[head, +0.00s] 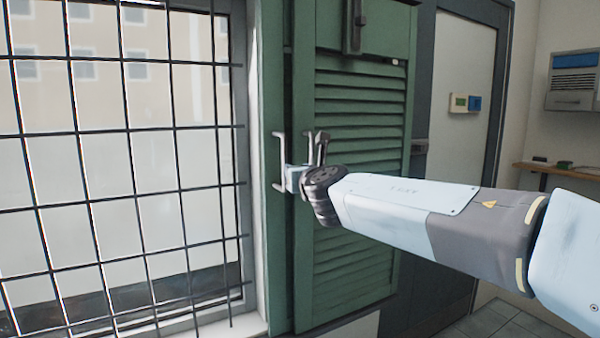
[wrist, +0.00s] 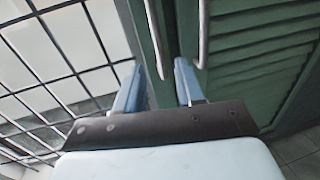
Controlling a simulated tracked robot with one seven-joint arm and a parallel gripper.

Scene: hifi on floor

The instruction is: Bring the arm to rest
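My arm reaches in from the right in the head view, and my gripper (head: 294,178) is at the green louvred shutter (head: 352,220), close to its metal handles. In the wrist view the two light-blue fingers of my gripper (wrist: 158,66) stand apart. The end of the left handle (wrist: 155,40) shows in the gap between them; I cannot tell if it touches either finger. The right handle (wrist: 203,35) lies just right of the right finger.
A barred window (head: 120,160) fills the left. A dark latch (head: 354,25) is high on the shutter. Right of it stand a dark-framed door (head: 462,100), a wall unit (head: 573,80) and a wooden shelf (head: 560,172). Tiled floor shows low at the right.

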